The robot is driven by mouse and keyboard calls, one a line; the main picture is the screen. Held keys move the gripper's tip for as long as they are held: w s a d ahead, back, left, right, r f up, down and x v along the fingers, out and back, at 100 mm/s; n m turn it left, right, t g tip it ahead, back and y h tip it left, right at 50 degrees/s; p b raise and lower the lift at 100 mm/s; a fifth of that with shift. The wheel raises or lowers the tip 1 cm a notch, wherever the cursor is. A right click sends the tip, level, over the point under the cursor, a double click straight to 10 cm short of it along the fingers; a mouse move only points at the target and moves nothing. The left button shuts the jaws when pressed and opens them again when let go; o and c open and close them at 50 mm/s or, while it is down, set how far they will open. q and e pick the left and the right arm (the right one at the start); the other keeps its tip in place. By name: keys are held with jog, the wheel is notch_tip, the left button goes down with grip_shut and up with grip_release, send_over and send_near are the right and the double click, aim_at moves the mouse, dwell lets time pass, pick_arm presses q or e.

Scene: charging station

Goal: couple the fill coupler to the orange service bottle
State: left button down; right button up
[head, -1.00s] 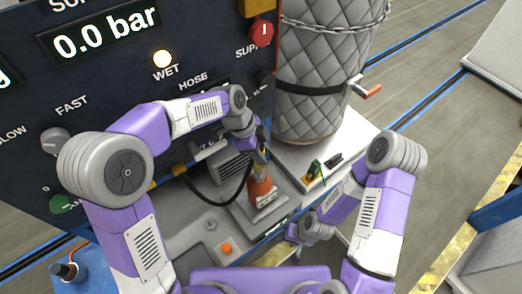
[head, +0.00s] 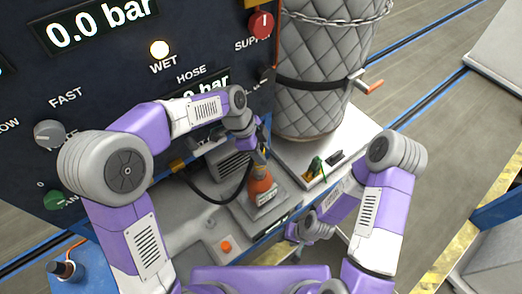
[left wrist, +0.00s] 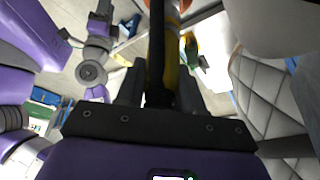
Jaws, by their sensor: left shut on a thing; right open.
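The orange service bottle (head: 262,190) stands upright with a pale label on a grey plate of the station's shelf. My left gripper (head: 259,152) is just above it and shut on the fill coupler, a black and yellow cylinder that shows in the left wrist view (left wrist: 161,75). The coupler points toward the orange bottle, a bit of which shows at the top edge there (left wrist: 168,4). I cannot tell whether the coupler touches the bottle's neck. My right gripper (head: 302,232) is open and empty, low and to the right of the bottle.
A black hose (head: 218,200) loops beside the bottle. The dark panel (head: 110,75) reads 0.0 bar, with a lit WET lamp (head: 159,49). A quilted tank (head: 318,75) stands behind right, with small green and dark items (head: 317,166) on the white ledge before it.

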pick_arm(q)
jog(key=shift+r, duration=0.15)
jog(key=shift+r+p, duration=0.95)
jog(key=shift+r, duration=0.35)
dwell(1.1)
jog(key=shift+f+b, duration=1.5)
jog(key=shift+f, duration=0.05)
jog(key=c, duration=0.6)
grip_release()
jog(key=shift+c, duration=0.2)
jog(key=v, duration=0.7)
jog(key=shift+r, duration=0.3)
jog(key=shift+a, duration=0.1)
